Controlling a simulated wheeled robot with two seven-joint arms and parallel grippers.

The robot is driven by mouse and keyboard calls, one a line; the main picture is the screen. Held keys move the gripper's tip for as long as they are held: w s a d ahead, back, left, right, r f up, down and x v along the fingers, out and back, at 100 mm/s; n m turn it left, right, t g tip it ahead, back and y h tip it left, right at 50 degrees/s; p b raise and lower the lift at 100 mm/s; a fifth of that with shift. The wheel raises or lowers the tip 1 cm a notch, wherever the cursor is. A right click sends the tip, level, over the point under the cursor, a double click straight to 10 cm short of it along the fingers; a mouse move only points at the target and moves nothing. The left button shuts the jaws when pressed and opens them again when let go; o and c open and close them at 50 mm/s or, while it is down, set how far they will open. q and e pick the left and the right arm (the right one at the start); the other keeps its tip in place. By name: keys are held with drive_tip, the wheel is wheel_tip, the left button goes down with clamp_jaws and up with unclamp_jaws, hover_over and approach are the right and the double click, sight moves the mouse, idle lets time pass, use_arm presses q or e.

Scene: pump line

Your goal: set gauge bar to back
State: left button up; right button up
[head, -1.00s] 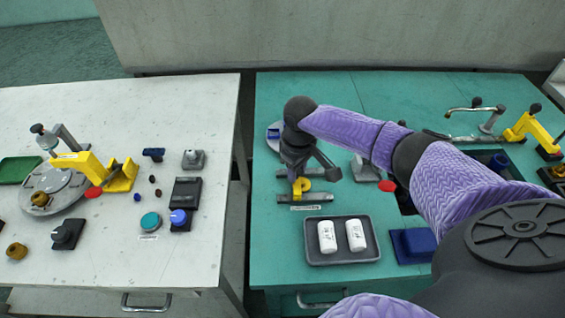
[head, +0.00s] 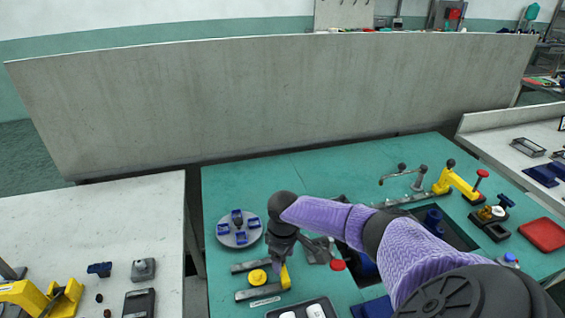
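My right gripper (head: 283,268) points down over the left part of the green table (head: 245,180). Under and beside it is a small fixture: two dark flat bars (head: 250,265), a round yellow knob (head: 258,277) and an upright yellow piece (head: 285,277) at the right end of the nearer bar. A white label (head: 265,301) lies in front. I cannot tell which part is the gauge bar. The fingertips are at or close to the yellow piece; their gap is hidden and contact is unclear. My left gripper is out of view.
A grey round plate with blue blocks (head: 239,237) is behind-left of the fixture. A grey tray with white cylinders (head: 303,309) is in front. A red oval (head: 338,266) is close on the right. A yellow lever arm (head: 457,181) and a tap (head: 403,173) stand farther back right.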

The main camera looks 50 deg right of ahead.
wheel_tip(320, 180, up, 9)
drive_tip(key=p, duration=0.4)
drive_tip(key=shift+r, duration=0.5)
drive_tip(key=shift+f, duration=0.1)
